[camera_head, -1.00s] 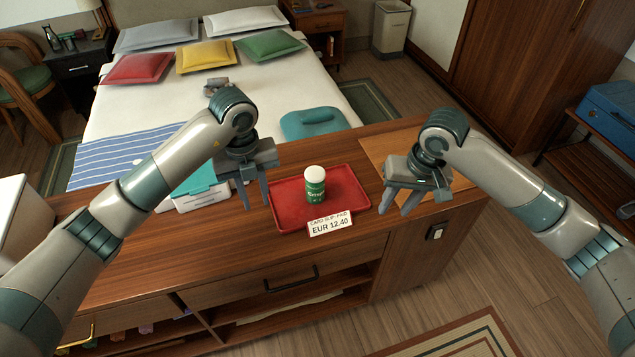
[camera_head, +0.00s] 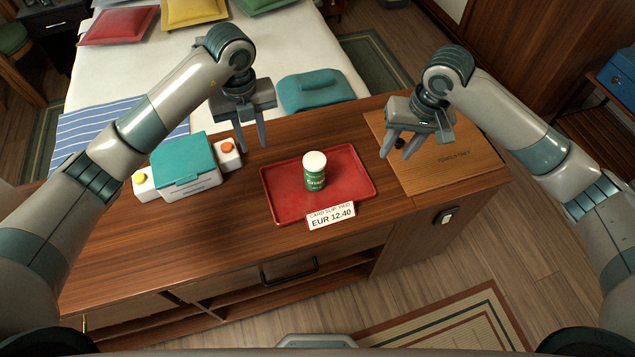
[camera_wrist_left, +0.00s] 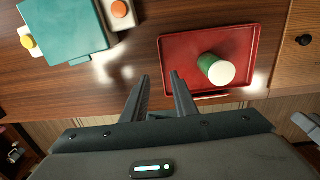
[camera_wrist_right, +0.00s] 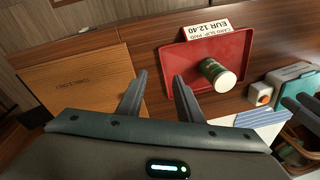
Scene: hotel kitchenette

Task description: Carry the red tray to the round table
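The red tray (camera_head: 285,207) lies flat on the wooden counter, and it also shows in the left wrist view (camera_wrist_left: 180,60) and the right wrist view (camera_wrist_right: 240,50). A green can with a white lid (camera_head: 315,178) stands on it. A white card slip (camera_head: 331,216) reading "EUR 12.40" is at its front edge. My left gripper (camera_head: 250,143) is open and empty, above the counter behind and left of the tray. My right gripper (camera_head: 399,152) is open and empty, above and right of the tray. Neither touches the tray. I see no round table.
A white box with a teal lid (camera_head: 184,160) stands on the counter left of the tray. A wooden board (camera_head: 440,160) lies to its right. A bed (camera_head: 130,75) with pillows is behind the counter. The counter's front left is clear.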

